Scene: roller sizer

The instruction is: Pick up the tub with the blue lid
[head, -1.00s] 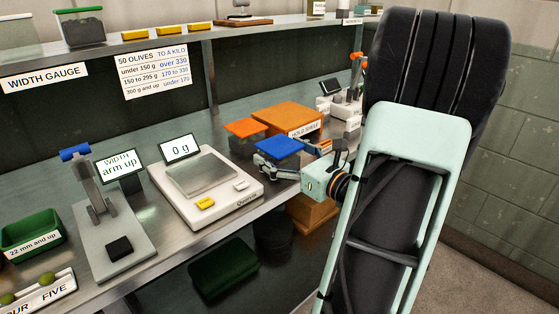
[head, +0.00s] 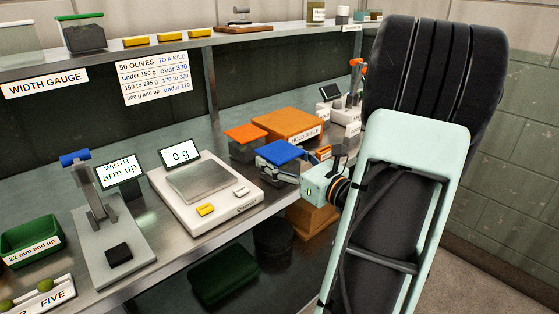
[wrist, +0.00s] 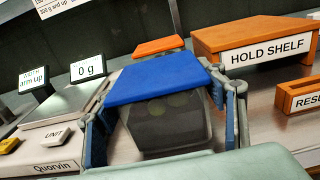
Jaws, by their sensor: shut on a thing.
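The tub with the blue lid (head: 281,152) is at the bench's front edge, right of the scale. In the wrist view its blue lid (wrist: 158,78) is level and its dark, see-through body (wrist: 165,128) shows dim round shapes inside. My gripper (head: 277,168) is shut on the tub, with one finger along each side below the lid. The wrist view also shows both fingers of my gripper (wrist: 167,120) against the tub. The tub stands upright; its base is hidden, so I cannot tell whether it touches the bench.
The scale (head: 205,195) reading 0 g is just left. A tub with an orange lid (head: 246,134) stands close behind. The orange hold shelf (head: 290,122) is behind right. A width gauge (head: 112,245) and green tray (head: 32,236) are farther left. An upper shelf (head: 130,50) runs along the back.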

